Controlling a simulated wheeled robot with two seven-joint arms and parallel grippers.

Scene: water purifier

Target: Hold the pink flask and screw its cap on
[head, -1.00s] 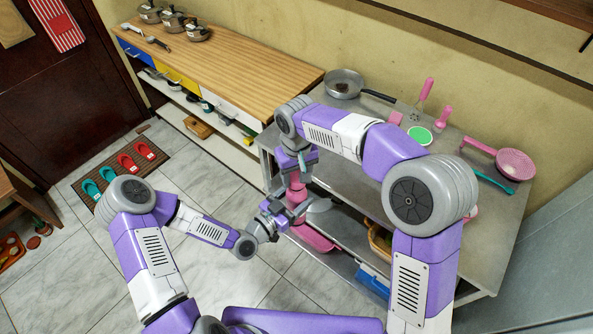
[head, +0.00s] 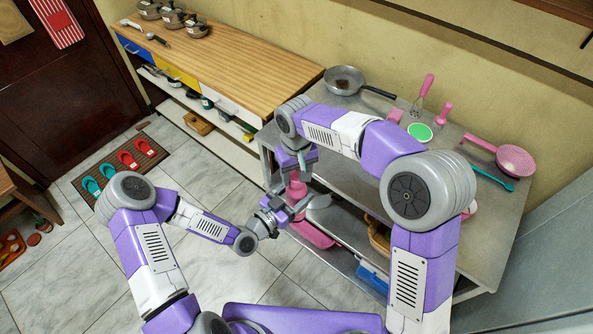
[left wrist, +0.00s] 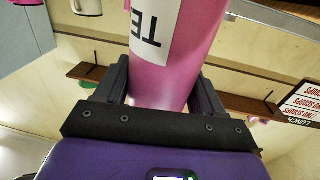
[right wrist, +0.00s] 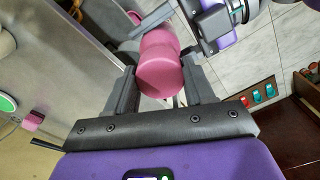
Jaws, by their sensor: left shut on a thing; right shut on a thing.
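The pink flask (head: 296,189) is held in the air in front of the metal table. My left gripper (head: 280,212) is shut on its body. In the left wrist view the flask body (left wrist: 165,75), with a white label, sits between both fingers. My right gripper (head: 298,163) is above the flask, pointing down. In the right wrist view the pink cap (right wrist: 159,76) is between the fingers, in line with the flask body behind it. The seam between cap and flask is hidden, so I cannot tell how far it is screwed on.
The metal table (head: 450,228) on the right carries a pan (head: 344,79), pink utensils and a pink strainer (head: 515,160). A wooden-topped cabinet (head: 225,65) stands at the back left. Slippers lie on a brown mat (head: 122,168). The tiled floor (head: 75,258) at left is mostly free.

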